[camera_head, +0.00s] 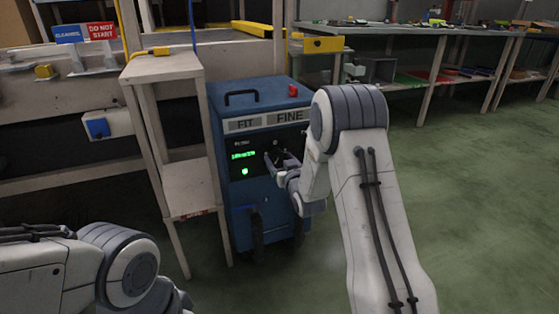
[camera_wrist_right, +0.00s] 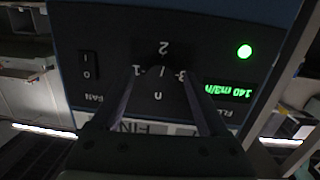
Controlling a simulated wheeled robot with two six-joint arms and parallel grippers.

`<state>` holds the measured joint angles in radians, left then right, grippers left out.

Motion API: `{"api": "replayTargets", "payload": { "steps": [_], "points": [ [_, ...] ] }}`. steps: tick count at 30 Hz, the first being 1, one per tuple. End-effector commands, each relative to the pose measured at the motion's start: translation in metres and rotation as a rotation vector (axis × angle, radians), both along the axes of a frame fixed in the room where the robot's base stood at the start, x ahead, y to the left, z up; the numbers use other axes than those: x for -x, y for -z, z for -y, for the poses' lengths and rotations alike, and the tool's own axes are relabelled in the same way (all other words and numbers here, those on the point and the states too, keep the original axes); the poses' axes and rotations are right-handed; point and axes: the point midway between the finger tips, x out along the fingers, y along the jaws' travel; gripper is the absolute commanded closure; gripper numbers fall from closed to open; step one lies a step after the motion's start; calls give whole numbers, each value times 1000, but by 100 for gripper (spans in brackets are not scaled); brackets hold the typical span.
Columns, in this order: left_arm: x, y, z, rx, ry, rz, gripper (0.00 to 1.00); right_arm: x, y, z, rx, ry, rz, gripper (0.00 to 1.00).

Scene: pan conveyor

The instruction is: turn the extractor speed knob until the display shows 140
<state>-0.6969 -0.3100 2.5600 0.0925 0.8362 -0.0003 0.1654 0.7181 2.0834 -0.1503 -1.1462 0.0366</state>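The blue extractor unit (camera_head: 262,98) stands on the floor in the head view, with a dark control panel on its front. Its green display (camera_head: 243,155) is too small to read there. In the right wrist view, upside down, the display (camera_wrist_right: 228,91) reads 140 m3/h. The dark speed knob (camera_wrist_right: 161,72) has a white pointer line and sits among the marks 0, 1, 2 and 3. My right gripper (camera_head: 272,160) is at the panel. In its wrist view, the open fingers (camera_wrist_right: 159,75) stand either side of the knob; contact is unclear. My left gripper is out of view.
A green lamp (camera_wrist_right: 244,51) is lit near the display, and a fan switch (camera_wrist_right: 89,65) is on the panel. A red button (camera_head: 292,90) tops the unit. A wooden stand (camera_head: 163,68) is close on its left. Green floor (camera_head: 470,190) lies free to the right.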

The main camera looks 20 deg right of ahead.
Motion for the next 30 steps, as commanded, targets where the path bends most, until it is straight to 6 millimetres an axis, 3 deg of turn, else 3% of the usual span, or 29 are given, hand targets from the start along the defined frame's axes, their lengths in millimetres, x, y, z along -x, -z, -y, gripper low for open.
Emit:
{"api": "replayTargets", "payload": {
  "steps": [10,21,30],
  "points": [
    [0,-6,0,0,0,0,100,10,-4,-1,1,-1,0,23],
    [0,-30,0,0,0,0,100,80,-10,-2,-1,1,-3,23],
    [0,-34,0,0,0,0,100,104,-10,-3,0,0,0,23]
  ]
}}
